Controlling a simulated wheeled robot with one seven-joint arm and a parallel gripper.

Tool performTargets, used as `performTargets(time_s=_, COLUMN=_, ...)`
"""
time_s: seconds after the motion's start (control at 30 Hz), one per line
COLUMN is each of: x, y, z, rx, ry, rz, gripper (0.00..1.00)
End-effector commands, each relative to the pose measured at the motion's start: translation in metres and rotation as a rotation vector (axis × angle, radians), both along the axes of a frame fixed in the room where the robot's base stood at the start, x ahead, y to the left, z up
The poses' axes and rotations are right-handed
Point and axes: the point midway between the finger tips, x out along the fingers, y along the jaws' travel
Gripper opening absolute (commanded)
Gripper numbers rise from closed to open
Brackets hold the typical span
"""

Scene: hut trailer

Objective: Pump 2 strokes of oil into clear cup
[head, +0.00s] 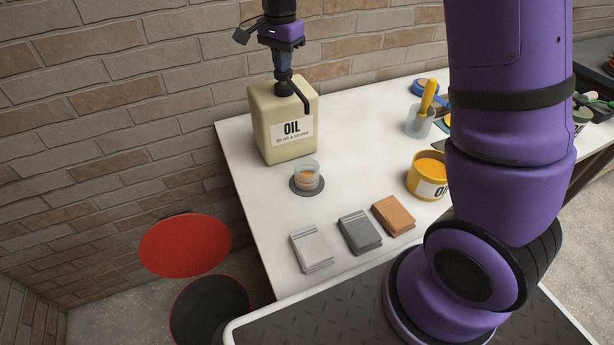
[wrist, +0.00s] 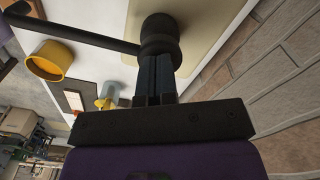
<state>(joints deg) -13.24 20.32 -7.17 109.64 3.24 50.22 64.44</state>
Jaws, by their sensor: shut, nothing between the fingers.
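A cream oil jug (head: 285,125) with an "OIL" label stands at the left back of the white table. Its black pump head (head: 285,88) has a spout pointing to the right and toward the front. My gripper (head: 283,74) is shut and empty, pointing down with its fingertips at the top of the pump head. In the wrist view the shut fingers (wrist: 156,82) meet the pump head (wrist: 160,38); whether they press on it I cannot tell. The clear cup (head: 307,175) stands on a dark round mat (head: 293,186) in front of the jug, with orange liquid in it.
Three small blocks, white (head: 311,251), grey (head: 359,234) and orange (head: 393,215), lie along the front edge. A yellow tin (head: 413,180) and a cup with a yellow-handled tool (head: 420,121) stand to the right. A red stool (head: 186,246) is left of the table. A brick wall is behind.

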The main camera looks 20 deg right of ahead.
Motion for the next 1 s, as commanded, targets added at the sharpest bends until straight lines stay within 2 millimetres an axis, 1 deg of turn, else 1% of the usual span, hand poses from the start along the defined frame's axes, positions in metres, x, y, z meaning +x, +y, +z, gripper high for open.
performTargets(time_s=0.7, x=0.0, y=0.0, z=0.037, rx=0.0, ry=0.0, rz=0.0, gripper=0.0)
performTargets(time_s=1.0, x=0.0, y=0.0, z=0.043, rx=0.0, ry=0.0, rz=0.0, gripper=0.0)
